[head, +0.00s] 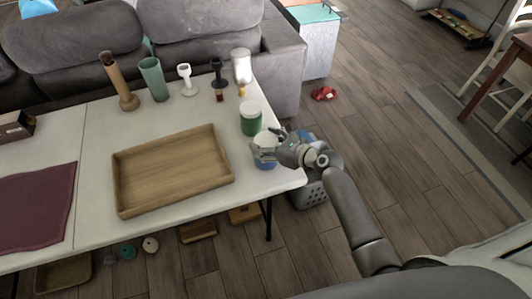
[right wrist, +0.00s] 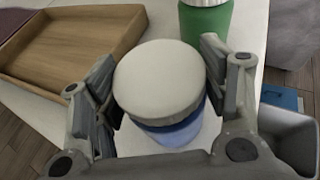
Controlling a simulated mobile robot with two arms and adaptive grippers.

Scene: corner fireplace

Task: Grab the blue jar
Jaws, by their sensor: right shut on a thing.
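The blue jar (head: 265,162) with a white lid stands near the right end of the white table. In the right wrist view the jar (right wrist: 172,135) sits between the fingers, its pale round lid facing the camera and its blue body mostly hidden below. My right gripper (head: 266,150) reaches in from the right and is shut on the jar. In the right wrist view its fingers (right wrist: 160,90) are on both sides of the jar. My left gripper is not in view.
A green jar (head: 251,119) stands just behind the blue one. A wooden tray (head: 172,208) lies to the left on the table (head: 95,140). Several vases and small items stand along the back. A grey basket (head: 308,194) is on the floor beside the table's right end.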

